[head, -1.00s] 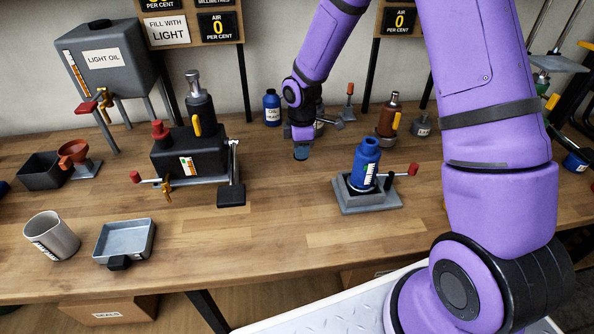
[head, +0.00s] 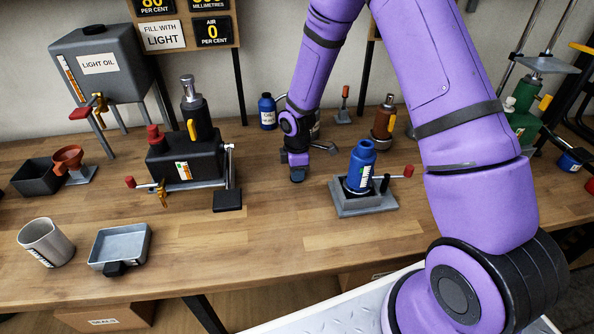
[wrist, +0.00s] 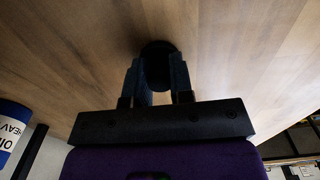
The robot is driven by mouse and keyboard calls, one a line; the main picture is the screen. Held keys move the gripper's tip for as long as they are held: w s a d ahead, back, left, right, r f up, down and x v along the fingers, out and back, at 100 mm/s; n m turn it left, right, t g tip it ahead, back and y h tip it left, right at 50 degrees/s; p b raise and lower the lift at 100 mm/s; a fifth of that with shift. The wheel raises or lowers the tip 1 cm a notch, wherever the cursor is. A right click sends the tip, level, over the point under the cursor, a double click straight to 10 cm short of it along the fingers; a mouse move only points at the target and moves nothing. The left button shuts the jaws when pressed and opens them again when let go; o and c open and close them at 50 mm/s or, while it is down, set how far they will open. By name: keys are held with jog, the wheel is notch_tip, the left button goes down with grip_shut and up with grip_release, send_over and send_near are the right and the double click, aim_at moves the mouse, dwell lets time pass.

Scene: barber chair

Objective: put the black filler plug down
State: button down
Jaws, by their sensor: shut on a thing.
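The black filler plug (wrist: 157,58) shows in the wrist view as a dark round shape between my fingertips, against the wooden tabletop (wrist: 225,50). My gripper (wrist: 157,78) is shut on it. In the head view my gripper (head: 297,176) points down low over the bench, between the black jack (head: 185,165) and the blue jack (head: 361,168). The plug cannot be made out in the head view. The fingertips look very close to the wood; I cannot tell whether the plug touches it.
A blue-and-white bottle (head: 267,112) stands behind my gripper; a similar one shows in the wrist view (wrist: 10,130). A brown jack (head: 384,118) stands back right. A grey tray (head: 120,243) and a cup (head: 45,242) stand front left. Bare wood lies in front of my gripper.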

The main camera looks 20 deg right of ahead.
jog(key=c, duration=1)
grip_release()
jog(key=s+d+r+m+t, duration=0.1)
jog(key=s+r+m, duration=0.1)
jog(key=r, duration=1)
jog(key=s+d+r+m, duration=0.1)
jog(key=s+d+r, duration=0.1)
jog(key=r, duration=0.9)
jog(key=s+d+r+m+t, duration=0.2)
jog(key=s+r+m, duration=0.4)
jog(key=s, duration=0.7)
jog(key=s+d+r+m+t, duration=0.2)
jog(key=s+r+m, duration=0.4)
jog(key=s+r, duration=0.5)
jog(key=shift+s+r+m, duration=0.2)
jog(key=shift+s+m, duration=0.2)
jog(key=shift+s, duration=0.65)
